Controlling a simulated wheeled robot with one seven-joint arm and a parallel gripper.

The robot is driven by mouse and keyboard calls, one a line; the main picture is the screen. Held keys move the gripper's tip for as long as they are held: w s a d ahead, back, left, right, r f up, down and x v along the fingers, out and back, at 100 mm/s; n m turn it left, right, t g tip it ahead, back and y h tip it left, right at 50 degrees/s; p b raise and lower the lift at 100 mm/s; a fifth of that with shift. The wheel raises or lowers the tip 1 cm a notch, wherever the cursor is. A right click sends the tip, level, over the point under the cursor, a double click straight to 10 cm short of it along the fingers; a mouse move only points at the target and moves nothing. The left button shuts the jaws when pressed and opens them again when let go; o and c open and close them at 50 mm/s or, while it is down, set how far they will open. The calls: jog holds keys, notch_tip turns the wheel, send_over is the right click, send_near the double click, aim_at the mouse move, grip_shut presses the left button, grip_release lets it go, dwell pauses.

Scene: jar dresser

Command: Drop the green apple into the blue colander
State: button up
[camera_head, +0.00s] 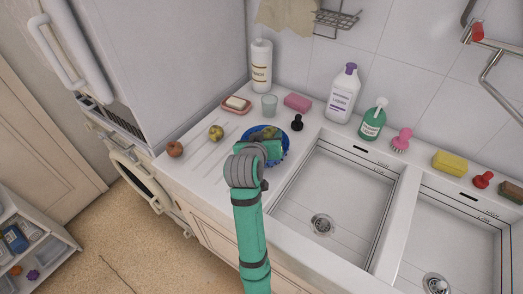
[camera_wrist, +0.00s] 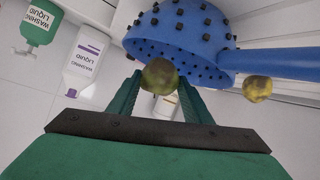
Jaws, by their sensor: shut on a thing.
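My gripper (camera_wrist: 160,88) is shut on the green apple (camera_wrist: 160,74), which sits between the fingertips in the wrist view. The blue colander (camera_wrist: 185,30) with dark studs and a thick blue handle (camera_wrist: 275,65) is just beyond the apple in that view. In the head view, my gripper is over the colander (camera_head: 286,152) on the counter left of the sinks and hides much of it. The wrist view does not settle whether the apple is over the opening or the rim.
A yellow-green fruit (camera_head: 216,132) and a reddish fruit (camera_head: 175,149) lie on the counter to the left. A glass (camera_head: 269,106), a pink sponge (camera_head: 297,102) and a black stopper-like thing (camera_head: 297,122) stand behind the colander. Two sinks (camera_head: 335,195) are to the right.

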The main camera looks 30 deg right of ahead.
jog(key=o, duration=1.2)
jog(key=v, duration=1)
jog(key=shift+s+a, duration=0.25)
jog(key=shift+a, duration=0.05)
